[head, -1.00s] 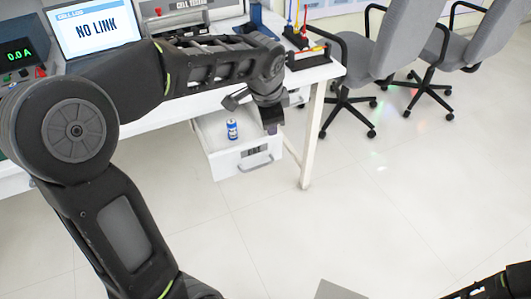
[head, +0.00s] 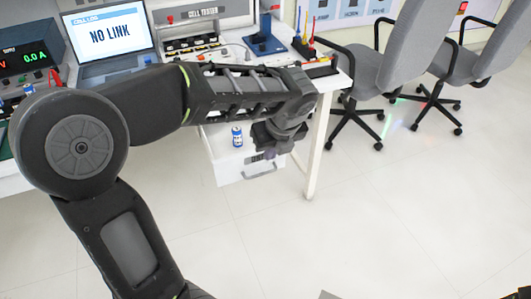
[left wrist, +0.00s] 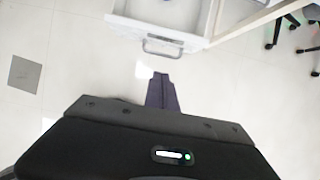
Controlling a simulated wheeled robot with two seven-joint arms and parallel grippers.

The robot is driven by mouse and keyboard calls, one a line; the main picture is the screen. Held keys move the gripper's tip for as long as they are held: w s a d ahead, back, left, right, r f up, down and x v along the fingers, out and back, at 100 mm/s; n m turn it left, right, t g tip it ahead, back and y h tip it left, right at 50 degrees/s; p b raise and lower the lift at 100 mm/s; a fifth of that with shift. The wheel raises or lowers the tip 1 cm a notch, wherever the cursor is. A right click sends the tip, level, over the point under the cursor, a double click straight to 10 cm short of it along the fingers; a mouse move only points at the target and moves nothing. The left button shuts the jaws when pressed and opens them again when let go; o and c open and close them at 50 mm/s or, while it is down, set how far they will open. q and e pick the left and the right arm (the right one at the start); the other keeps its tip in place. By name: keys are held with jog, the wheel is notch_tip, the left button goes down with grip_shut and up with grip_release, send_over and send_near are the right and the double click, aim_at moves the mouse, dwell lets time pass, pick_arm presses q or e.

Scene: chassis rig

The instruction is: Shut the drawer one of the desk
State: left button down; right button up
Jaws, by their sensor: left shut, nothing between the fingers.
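The white drawer (head: 228,170) of the desk stands pulled out below the desktop, with a bar handle (head: 262,173) on its front. A blue and white can (head: 237,137) stands inside it. My left gripper (head: 268,153) overlaps the drawer's right front part in the head view and hides some of it. In the left wrist view, its fingers (left wrist: 162,77) are shut and empty, with floor showing between their tips and the handle (left wrist: 163,47). The drawer (left wrist: 150,28) is at the top there.
The desk (head: 345,78) carries a laptop (head: 108,35), a power supply (head: 30,57) and a cell tester. A white desk leg (head: 318,150) stands just right of the drawer. Two grey office chairs (head: 400,45) are at the back right. The floor in front is clear.

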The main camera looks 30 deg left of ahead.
aim_at(260, 155)
pick_arm(q)
jog(key=w+a+f, duration=0.1)
jog(key=f, duration=0.2)
jog(key=w+a+f+b, duration=0.1)
jog(key=a+f, duration=0.1)
jog(key=f, duration=0.1)
jog(key=w+a+f+b, duration=0.1)
jog(key=a+f, duration=0.1)
jog(key=f, duration=0.1)
jog(key=shift+w+a, duration=0.2)
jog(key=shift+w, duration=0.15)
jog(key=shift+w+a, duration=0.3)
jog(key=shift+a, duration=0.1)
jog(key=shift+r, duration=0.1)
